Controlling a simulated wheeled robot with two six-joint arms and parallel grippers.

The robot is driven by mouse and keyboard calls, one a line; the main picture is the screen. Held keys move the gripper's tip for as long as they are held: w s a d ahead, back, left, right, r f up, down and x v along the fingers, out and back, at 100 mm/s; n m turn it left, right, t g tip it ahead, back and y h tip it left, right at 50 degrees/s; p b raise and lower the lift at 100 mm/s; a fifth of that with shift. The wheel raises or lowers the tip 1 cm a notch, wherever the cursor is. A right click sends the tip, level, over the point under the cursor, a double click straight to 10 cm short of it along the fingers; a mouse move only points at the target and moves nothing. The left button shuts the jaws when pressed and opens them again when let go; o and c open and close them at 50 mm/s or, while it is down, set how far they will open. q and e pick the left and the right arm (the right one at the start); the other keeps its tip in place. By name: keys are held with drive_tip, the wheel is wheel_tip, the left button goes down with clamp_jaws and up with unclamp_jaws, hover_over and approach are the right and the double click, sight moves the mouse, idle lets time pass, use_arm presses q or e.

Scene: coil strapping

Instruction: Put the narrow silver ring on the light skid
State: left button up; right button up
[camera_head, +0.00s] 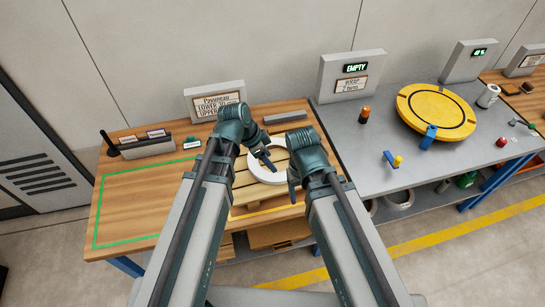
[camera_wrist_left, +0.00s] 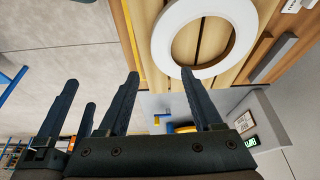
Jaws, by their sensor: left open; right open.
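A pale, whitish-silver ring (camera_head: 254,168) lies flat on the light wooden slatted skid (camera_head: 244,194) on the wooden bench. In the left wrist view, the ring (camera_wrist_left: 164,42) shows slats of the skid (camera_wrist_left: 200,42) through its hole. My left gripper (camera_head: 266,160) is open over the ring's upper-left part, with its fingers near the ring; I cannot tell whether they touch it. My right gripper (camera_head: 292,188) is open at the ring's lower right side, partly hidden by its own wrist. Both arms cover parts of the skid and ring.
A green-outlined area (camera_head: 135,205) of the bench is clear. On the grey table are a yellow turntable (camera_head: 437,108), an orange-topped post (camera_head: 364,115) and an "EMPTY" display (camera_head: 350,75). Metal coils (camera_head: 398,199) sit underneath.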

use_arm(q)
drive_tip(key=s+a+f+n+g+y, duration=0.1)
drive_tip(key=s+n+y, duration=0.4)
drive_tip(key=s+n, duration=0.5)
drive_tip(key=shift+s+f+g+y, duration=0.2)
drive_tip(key=shift+s+g+y, duration=0.1)
drive_tip(key=shift+s+g, duration=0.25)
idle(0.8)
